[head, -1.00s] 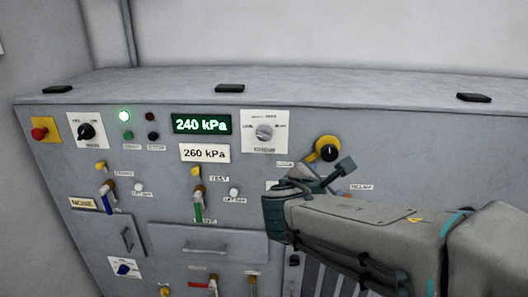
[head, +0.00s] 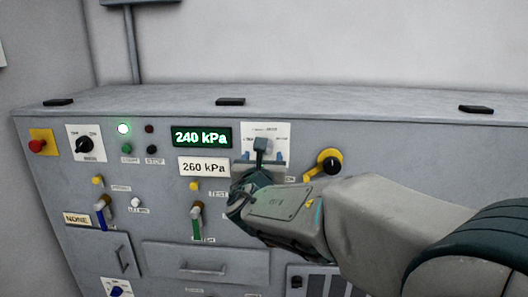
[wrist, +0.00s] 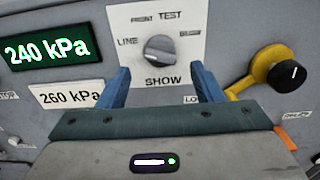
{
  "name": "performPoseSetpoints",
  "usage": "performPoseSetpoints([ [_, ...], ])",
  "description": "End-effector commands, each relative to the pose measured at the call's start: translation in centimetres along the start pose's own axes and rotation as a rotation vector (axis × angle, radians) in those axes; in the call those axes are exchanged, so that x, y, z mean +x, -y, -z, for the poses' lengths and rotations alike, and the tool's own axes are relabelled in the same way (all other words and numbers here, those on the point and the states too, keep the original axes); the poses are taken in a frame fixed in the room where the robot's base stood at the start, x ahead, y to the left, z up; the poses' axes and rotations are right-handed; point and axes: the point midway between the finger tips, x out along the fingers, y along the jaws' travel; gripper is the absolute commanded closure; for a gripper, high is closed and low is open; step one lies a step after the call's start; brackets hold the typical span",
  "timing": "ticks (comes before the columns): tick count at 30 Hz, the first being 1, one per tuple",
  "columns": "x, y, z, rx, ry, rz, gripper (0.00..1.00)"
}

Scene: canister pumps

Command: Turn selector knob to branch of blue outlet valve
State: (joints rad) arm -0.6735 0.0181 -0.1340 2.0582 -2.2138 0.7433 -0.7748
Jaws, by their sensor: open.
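A round grey knob (wrist: 159,49) sits on a white plate marked LINE, TEST and SHOW in the wrist view; its other labels and its pointing direction are hard to read. My gripper (wrist: 163,85) is open and empty, its blue fingers just below the knob and apart from it. In the head view, my gripper (head: 261,157) is in front of the white plate (head: 281,132) and hides the knob. A blue-handled valve lever (head: 102,216) with a NONE label is at the left. A green-handled lever (head: 196,224) is right of it.
A yellow lever with a black hub (wrist: 284,73) projects close to the right of my gripper. A green display (head: 202,137) reads 240 kPa, above a white 260 kPa plate (head: 204,166). A black knob (head: 83,145) and red button (head: 38,146) are at far left.

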Motion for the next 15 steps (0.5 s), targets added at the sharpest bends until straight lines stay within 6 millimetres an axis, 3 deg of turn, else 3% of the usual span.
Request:
performPoseSetpoints([
  [6, 3.6, 0.1, 0.0, -0.001, 0.0, 0.003, 0.4],
  [15, 5.3, 0.1, 0.0, 0.002, 0.0, 0.001, 0.4],
])
